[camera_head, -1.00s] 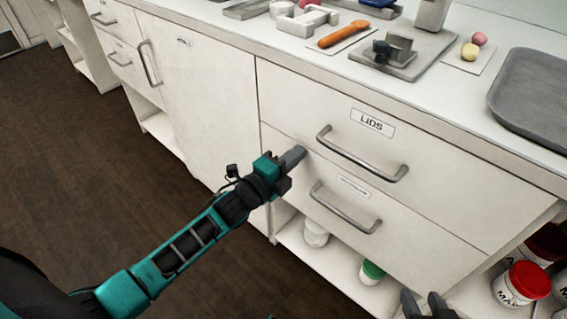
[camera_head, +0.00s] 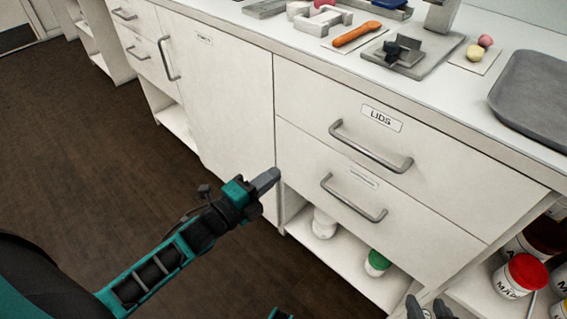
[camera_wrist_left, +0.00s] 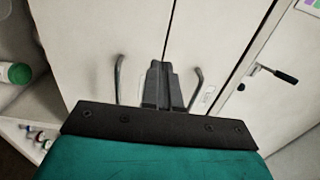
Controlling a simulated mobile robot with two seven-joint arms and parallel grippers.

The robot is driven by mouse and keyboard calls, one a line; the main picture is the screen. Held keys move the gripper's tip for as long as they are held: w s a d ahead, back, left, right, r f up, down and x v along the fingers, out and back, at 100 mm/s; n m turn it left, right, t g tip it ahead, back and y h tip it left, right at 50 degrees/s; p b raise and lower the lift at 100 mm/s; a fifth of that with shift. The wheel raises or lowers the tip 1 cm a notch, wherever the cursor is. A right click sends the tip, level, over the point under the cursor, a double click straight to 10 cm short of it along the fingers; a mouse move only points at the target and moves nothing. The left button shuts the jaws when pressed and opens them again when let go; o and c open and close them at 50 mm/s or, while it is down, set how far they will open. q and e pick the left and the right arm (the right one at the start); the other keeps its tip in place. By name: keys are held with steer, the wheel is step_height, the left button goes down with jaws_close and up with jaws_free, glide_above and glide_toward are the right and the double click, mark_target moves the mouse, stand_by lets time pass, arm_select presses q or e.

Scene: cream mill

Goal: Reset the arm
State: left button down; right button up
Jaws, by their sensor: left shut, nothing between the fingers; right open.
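My left gripper (camera_head: 266,181) is shut and empty, in front of the cabinet and just left of the lower drawer's edge in the head view. In the left wrist view its shut fingers (camera_wrist_left: 160,85) point toward the white cabinet fronts. My right gripper (camera_head: 428,306) is at the bottom edge of the head view, fingers apart, with nothing seen between them. The LIDS drawer (camera_head: 322,104) and the lower drawer (camera_head: 310,163) are both closed.
The counter holds an orange tool (camera_head: 357,34), a metal plate with a block (camera_head: 405,58) and a grey tray (camera_head: 530,100). Under the drawers, an open shelf holds a green-lidded jar (camera_head: 376,262). Red-lidded jars (camera_head: 524,275) stand at the right. Dark floor lies clear at the left.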

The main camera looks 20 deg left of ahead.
arm_select(q)
steer(key=shift+s+a, duration=0.2)
steer(key=shift+s, duration=0.45)
arm_select(e)
steer(key=shift+w+r, duration=0.1)
steer(key=shift+r, duration=0.1)
arm_select(q)
steer(key=s+d+f+n+g+y, duration=0.3)
steer(key=s+d+n+g, duration=0.6)
steer(key=n, duration=1)
steer(key=s+a+r+t+p, duration=0.2)
steer(key=r+p, duration=0.6)
steer(key=p, duration=0.7)
steer(key=shift+s+a+r+t, duration=0.25)
steer(key=shift+a+r+t, duration=0.1)
steer(key=shift+a, duration=0.55)
arm_select(e)
steer(key=s+d+r, duration=0.1)
steer(key=d+r, duration=0.2)
steer(key=r, duration=0.7)
steer(key=shift+s+r+h, duration=0.25)
steer(key=shift+r+h, duration=0.1)
steer(key=shift+h, duration=0.05)
